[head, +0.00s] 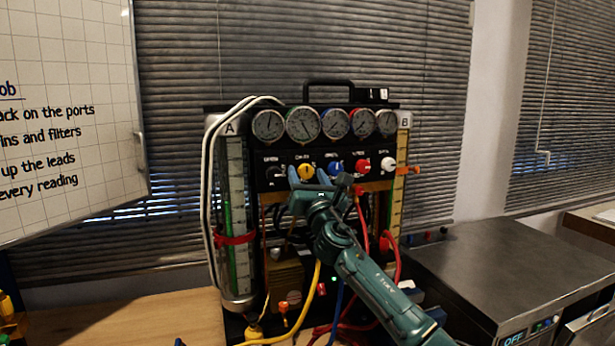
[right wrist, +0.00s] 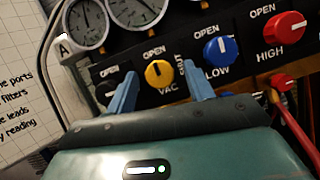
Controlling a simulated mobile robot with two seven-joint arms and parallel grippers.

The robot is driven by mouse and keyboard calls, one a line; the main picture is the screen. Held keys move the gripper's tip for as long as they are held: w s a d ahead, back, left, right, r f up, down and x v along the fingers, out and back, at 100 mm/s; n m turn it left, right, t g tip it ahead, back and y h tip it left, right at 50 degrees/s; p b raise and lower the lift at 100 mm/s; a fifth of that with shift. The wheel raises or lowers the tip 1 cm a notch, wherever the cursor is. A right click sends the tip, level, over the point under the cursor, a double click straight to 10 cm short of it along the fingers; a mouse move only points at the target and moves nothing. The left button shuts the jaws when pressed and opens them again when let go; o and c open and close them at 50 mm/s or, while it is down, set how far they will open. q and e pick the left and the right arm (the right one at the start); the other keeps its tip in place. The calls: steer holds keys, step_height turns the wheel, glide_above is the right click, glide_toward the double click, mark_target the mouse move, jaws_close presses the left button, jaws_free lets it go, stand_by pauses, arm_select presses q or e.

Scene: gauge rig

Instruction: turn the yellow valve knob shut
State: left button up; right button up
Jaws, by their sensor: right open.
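The yellow valve knob (head: 306,171) is on the black panel of the gauge rig, below the row of gauges. In the right wrist view the yellow knob (right wrist: 158,73) carries a dark pointer mark near its top, with OPEN printed above it, SHUT to its right and VAC below. My right gripper (head: 309,176) is open in front of it. In the right wrist view its two blue fingers (right wrist: 163,90) stand either side of the knob, apart from each other; I cannot tell whether they touch it. My left gripper is not in view.
A blue knob (right wrist: 218,50) is close beside the right finger, with a red knob (right wrist: 285,27) further right. A black knob (head: 275,172) and a white knob (head: 388,164) flank the row. Red hoses (head: 396,262) hang below the panel. A dark bench (head: 490,260) stands right.

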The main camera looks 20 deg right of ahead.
steer(key=shift+w+r, duration=0.15)
steer(key=shift+w, duration=0.1)
steer(key=shift+c, duration=0.4)
steer(key=c, duration=0.9)
